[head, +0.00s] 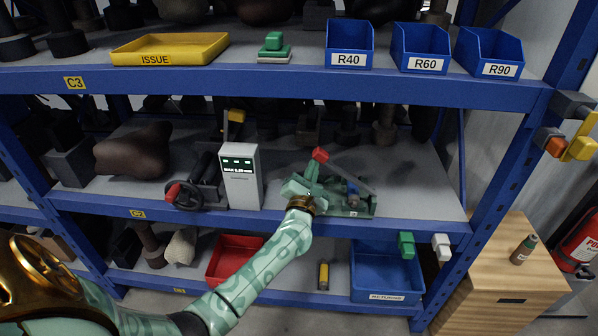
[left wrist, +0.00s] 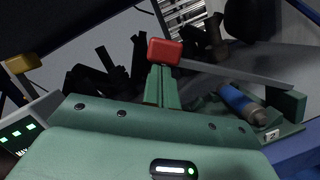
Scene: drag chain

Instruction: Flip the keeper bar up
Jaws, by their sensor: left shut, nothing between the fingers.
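The keeper bar (head: 352,176) is a thin grey bar with a red block (head: 320,155) at its left end. It slopes down to the right above a green fixture (head: 360,210) on the middle shelf. In the left wrist view the bar (left wrist: 235,73) runs from the red block (left wrist: 165,51) toward a green post at right. A blue cylinder (left wrist: 240,104) lies below the bar. My left gripper (head: 314,170) is shut and empty, its fingertips (left wrist: 160,72) just at the red block; I cannot tell if they touch. My right gripper is not in view.
Blue bins (head: 349,45) and a yellow tray (head: 170,48) are on the shelf above. Bare shelf (head: 420,185) lies right of the fixture.

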